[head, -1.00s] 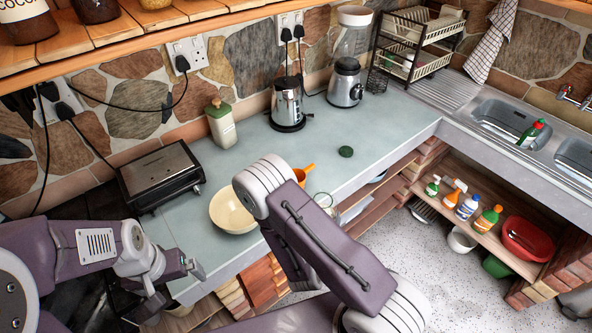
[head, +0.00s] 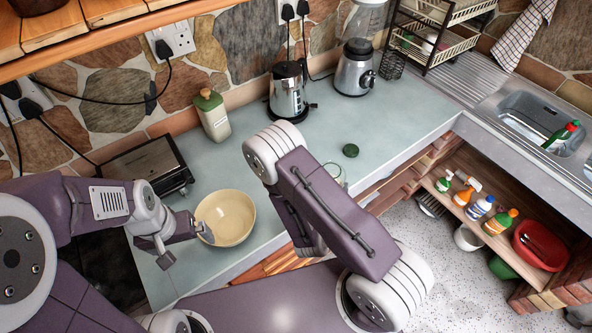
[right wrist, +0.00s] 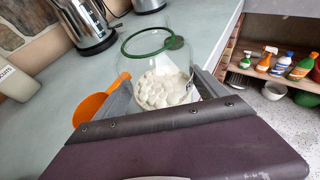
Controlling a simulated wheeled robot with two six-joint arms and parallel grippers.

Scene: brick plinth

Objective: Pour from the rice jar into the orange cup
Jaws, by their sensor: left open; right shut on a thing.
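The rice jar (right wrist: 163,85) is clear glass with a green rim and white pieces low inside. My right gripper (right wrist: 165,93) is shut on it, and the jar looks close to upright. In the head view only an edge of the jar (head: 336,176) shows past my right arm, which hides that gripper. The orange cup (right wrist: 92,110) with its handle is left of the jar in the right wrist view, partly behind my gripper; the head view does not show it. My left gripper (head: 187,243) is open and empty at the left edge of the cream bowl.
The cream bowl (head: 228,216) stands on the grey counter (head: 300,135). A green lid (head: 350,150) lies beyond the jar. A lidded canister (head: 212,115), kettle (head: 287,92), blender (head: 354,70) and black appliance (head: 150,165) line the back. The counter's front edge is close.

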